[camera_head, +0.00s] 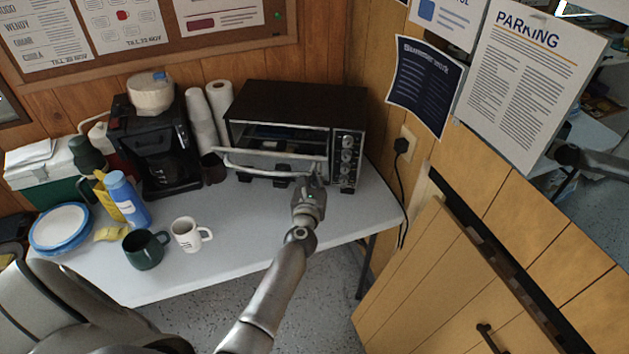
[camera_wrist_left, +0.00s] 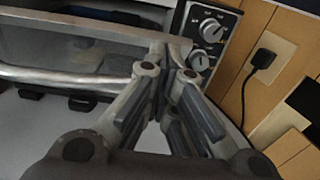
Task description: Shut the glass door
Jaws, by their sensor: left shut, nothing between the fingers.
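The glass door (camera_head: 262,158) belongs to the black toaster oven (camera_head: 300,100) on the table. It stands part open, tilted out at the front, with a long metal bar handle along its outer edge. The dark oven inside shows above it. My left gripper (camera_head: 318,178) is at the right end of the door, near the handle's end, shut and empty. In the left wrist view its fingertips (camera_wrist_left: 171,48) are together beside the handle (camera_wrist_left: 70,78), just below the oven's knobs (camera_wrist_left: 206,42). Whether they touch the door I cannot tell. My right gripper is not in view.
The white table (camera_head: 250,230) holds a coffee maker (camera_head: 150,140), paper rolls, a green mug (camera_head: 145,250), a white mug (camera_head: 190,233), a blue bottle and plates. A wooden cabinet (camera_head: 440,280) stands at the right. The table in front of the oven is mostly clear.

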